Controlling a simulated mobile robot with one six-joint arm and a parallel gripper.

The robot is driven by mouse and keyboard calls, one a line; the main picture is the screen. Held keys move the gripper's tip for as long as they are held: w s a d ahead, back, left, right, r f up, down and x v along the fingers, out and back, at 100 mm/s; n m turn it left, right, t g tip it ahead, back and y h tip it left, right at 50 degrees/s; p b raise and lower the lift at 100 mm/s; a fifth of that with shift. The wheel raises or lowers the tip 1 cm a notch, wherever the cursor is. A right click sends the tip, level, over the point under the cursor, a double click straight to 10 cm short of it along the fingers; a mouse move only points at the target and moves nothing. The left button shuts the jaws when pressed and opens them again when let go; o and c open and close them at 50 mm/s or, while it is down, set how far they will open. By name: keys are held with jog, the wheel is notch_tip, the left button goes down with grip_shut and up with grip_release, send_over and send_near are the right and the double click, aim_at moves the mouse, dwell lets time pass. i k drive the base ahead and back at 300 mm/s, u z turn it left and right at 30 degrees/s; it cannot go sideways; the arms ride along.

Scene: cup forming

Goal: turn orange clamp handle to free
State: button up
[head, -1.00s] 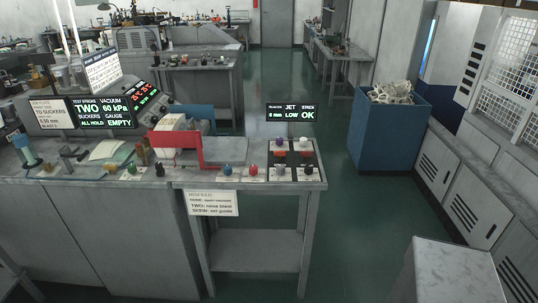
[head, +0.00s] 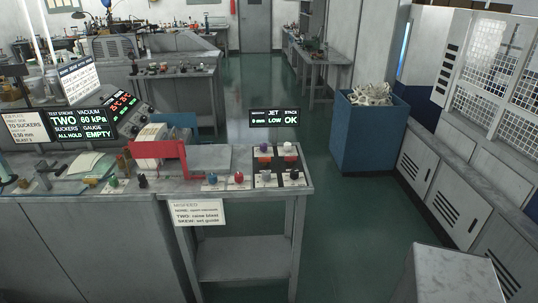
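I cannot pick out the orange clamp handle for certain. A small orange-red part (head: 264,159) shows among the knobs on the dark panel at the right end of the grey bench (head: 225,187), too small to tell as a handle. A red bracket (head: 170,149) stands on the bench in front of a pale stack (head: 149,139), with a blue bracket (head: 178,120) behind it. Small green, black, blue and red knobs line the bench's front edge. My gripper is not in view.
Screens (head: 88,123) stand at the bench's left; one reads "GAUGE EMPTY". A jet and stack display (head: 274,117) reads "LOW" and "OK". A blue bin (head: 368,135) of pale scrap and a grey block (head: 455,272) stand right. Green floor (head: 355,235) between is clear.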

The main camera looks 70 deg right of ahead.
aim_at(263, 159)
jog(key=z, duration=0.15)
jog(key=i, duration=1.3)
jog(key=z, duration=1.35)
jog(key=k, duration=0.6)
jog(key=z, duration=0.15)
